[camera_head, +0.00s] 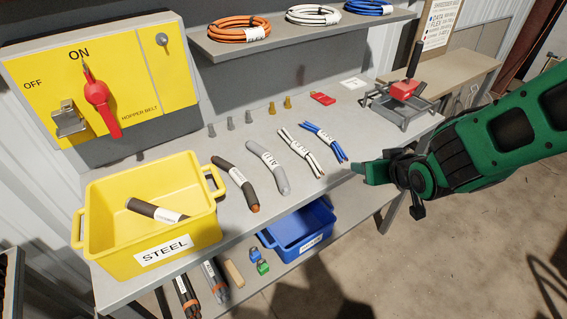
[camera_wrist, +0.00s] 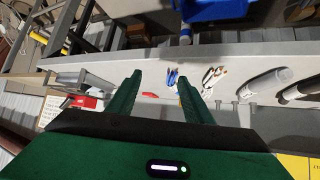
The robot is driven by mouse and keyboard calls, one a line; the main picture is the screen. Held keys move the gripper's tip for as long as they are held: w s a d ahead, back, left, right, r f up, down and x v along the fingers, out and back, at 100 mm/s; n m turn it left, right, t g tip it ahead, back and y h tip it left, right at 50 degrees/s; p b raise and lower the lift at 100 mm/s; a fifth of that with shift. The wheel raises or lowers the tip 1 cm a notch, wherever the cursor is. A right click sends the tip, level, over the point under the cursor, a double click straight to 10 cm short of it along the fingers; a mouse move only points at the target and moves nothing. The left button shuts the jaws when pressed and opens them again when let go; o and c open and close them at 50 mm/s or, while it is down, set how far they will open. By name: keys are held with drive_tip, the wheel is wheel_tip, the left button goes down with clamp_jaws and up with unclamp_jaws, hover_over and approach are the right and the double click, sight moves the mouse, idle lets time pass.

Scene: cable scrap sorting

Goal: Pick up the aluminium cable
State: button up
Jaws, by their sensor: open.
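The aluminium cable looks to be the thick grey cable (camera_head: 268,168) with a white label, lying on the grey bench between a dark cable and a white bundle. It also shows in the wrist view (camera_wrist: 262,86), right of my fingers. My gripper (camera_head: 366,168) is at the bench's front edge, to the right of the cables and apart from them. In the wrist view its two green fingers (camera_wrist: 160,82) are spread with nothing between them.
A dark cable with a copper end (camera_head: 236,182), a white bundle (camera_head: 299,152) and a blue bundle (camera_head: 325,142) lie beside it. A yellow STEEL bin (camera_head: 150,215) holds a dark cable. A clamp-like device (camera_head: 397,101) stands at right. A blue bin (camera_head: 300,230) sits below.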

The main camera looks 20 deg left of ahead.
sight(277, 165)
drive_tip(key=s+a+y, duration=0.1)
drive_tip(key=a, duration=0.2)
drive_tip(key=s+a+n+y, duration=0.1)
drive_tip(key=a, duration=0.3)
drive_tip(key=s+a+f+n+y, duration=0.1)
drive_tip(key=a, duration=0.2)
drive_tip(key=shift+s+a, duration=0.15)
drive_tip(key=shift+a, duration=0.25)
drive_tip(key=s+a+y, duration=0.1)
drive_tip(key=a, duration=0.1)
drive_tip(key=s+a+n, duration=0.1)
drive_tip(key=a, duration=0.2)
drive_tip(key=s+a+n+y, duration=0.1)
drive_tip(key=s+a, duration=0.1)
drive_tip(key=shift+s+a+r+y, duration=0.1)
drive_tip(key=shift+a+y, duration=0.2)
drive_tip(key=shift+a, duration=0.05)
drive_tip(key=x, duration=0.4)
drive_tip(key=shift+a, duration=0.2)
drive_tip(key=shift+x, duration=3.05)
drive_tip(key=shift+d, duration=0.15)
clamp_jaws()
